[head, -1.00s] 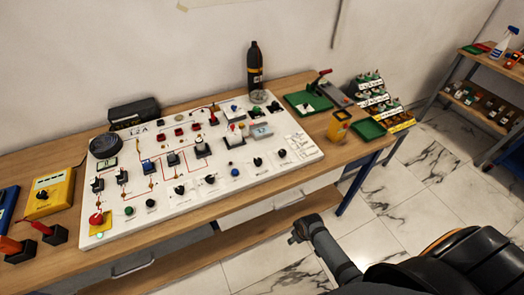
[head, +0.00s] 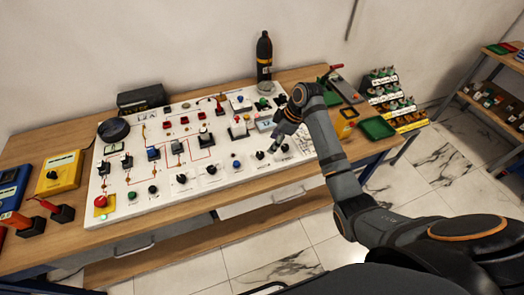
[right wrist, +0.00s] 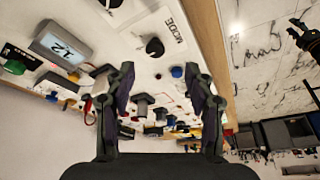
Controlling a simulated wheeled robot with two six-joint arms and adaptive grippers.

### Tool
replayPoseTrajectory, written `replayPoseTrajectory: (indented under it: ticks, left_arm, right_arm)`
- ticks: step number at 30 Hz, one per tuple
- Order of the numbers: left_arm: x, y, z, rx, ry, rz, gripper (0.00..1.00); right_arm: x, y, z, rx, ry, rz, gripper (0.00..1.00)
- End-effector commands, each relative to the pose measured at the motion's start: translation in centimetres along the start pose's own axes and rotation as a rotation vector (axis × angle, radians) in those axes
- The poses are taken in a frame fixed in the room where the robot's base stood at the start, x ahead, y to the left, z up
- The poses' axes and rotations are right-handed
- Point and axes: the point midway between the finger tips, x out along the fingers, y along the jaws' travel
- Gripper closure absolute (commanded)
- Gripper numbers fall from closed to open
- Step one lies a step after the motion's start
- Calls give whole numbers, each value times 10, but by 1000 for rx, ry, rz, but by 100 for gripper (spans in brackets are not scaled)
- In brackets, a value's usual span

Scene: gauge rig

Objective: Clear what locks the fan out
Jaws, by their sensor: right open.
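A white panel (head: 200,191) lies on the bench, with switches, knobs, coloured buttons and red circuit lines. A red mushroom button (head: 100,202) on a yellow plate is at its front left corner. A dark round part (head: 113,130) is at the back left; I cannot tell whether it is the fan. My right gripper (head: 279,136) is over the panel's right part, apparently above the surface. In the right wrist view its fingers (right wrist: 160,78) are apart with nothing between them. A black knob (right wrist: 155,47) beside the word MODE and a grey display (right wrist: 60,48) show there.
A dark bottle (head: 264,57) stands behind the panel, and a black box (head: 140,101) at the back left. A yellow meter (head: 59,173) and test leads are at the left. A green tray (head: 378,128) and a parts rack (head: 394,97) are at the right.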

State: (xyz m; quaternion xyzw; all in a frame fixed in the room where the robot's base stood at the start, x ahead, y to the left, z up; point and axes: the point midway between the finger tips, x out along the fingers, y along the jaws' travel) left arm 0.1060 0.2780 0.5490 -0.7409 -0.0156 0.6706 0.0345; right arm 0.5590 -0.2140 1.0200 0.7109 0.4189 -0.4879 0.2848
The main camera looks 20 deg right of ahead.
Motion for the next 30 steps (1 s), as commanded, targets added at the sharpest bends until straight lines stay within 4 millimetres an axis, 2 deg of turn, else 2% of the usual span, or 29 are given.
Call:
replayPoseTrajectory:
  ticks: [3,8,11,22,25,30]
  left_arm:
    - [0,-1,0,0,0,-1,60]
    - [-1,-1,0,0,0,-1,60]
    - [-6,-1,-1,0,0,-1,60]
    - [-21,-3,-2,1,0,-2,60]
    - [-22,-3,-3,1,1,-2,60]
    - [-22,-3,-3,1,1,-2,60]
  right_arm:
    - [-12,9,-10,-56,19,-16,46]
    - [-10,9,-12,-63,21,-21,46]
    - [0,8,-12,-60,22,-23,46]
    - [74,6,-14,-59,21,-22,46]
    - [86,7,-13,-60,19,-21,46]
    - [93,6,-13,-60,20,-19,46]
